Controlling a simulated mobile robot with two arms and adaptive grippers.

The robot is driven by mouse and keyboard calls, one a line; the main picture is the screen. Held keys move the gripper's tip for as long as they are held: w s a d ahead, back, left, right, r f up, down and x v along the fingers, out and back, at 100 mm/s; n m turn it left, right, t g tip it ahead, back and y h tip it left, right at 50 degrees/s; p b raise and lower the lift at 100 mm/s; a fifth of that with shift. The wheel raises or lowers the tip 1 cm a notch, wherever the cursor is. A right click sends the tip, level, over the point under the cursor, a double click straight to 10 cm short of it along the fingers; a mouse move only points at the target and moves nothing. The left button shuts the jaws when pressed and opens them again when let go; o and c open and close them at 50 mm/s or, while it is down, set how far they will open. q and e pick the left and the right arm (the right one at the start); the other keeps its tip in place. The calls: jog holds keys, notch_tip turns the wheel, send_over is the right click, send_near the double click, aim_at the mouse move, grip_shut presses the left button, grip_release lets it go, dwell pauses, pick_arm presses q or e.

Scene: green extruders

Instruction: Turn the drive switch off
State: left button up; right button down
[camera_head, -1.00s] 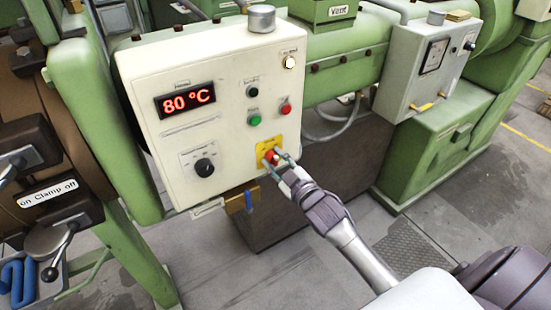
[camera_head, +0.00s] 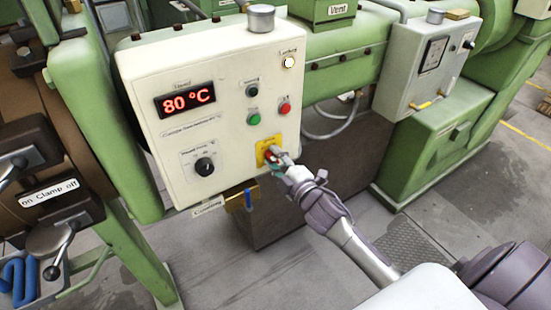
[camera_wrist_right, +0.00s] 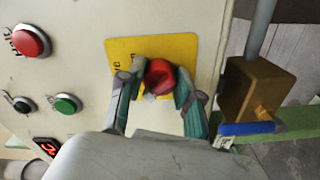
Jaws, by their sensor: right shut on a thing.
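The red switch knob (camera_head: 269,157) sits on a yellow plate (camera_head: 262,148) at the lower right of the cream control panel (camera_head: 226,150). My right gripper (camera_head: 274,159) reaches it from the lower right and is shut on it. In the right wrist view the red knob (camera_wrist_right: 160,77) is between the two fingertips of my right gripper (camera_wrist_right: 160,72). The yellow plate (camera_wrist_right: 182,46) shows behind it, with lettering partly hidden by a finger. The knob's pointer direction cannot be made out. My left gripper is not in view.
Above the switch are a red button (camera_head: 285,108), a green button (camera_head: 254,119) and a black button (camera_head: 252,90). A black dial (camera_head: 204,166) is to the left. A brass block with a blue lever (camera_head: 248,198) hangs below the panel, close to my right gripper.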

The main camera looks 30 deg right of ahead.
dwell(0.5)
jog(key=c, duration=0.8)
grip_release()
jog(key=shift+o, duration=0.2)
jog(key=shift+s, duration=0.15)
jog(key=s, duration=1.1)
jog(key=shift+s+d, duration=0.35)
jog(key=shift+d, duration=0.1)
jog(key=shift+f, duration=0.1)
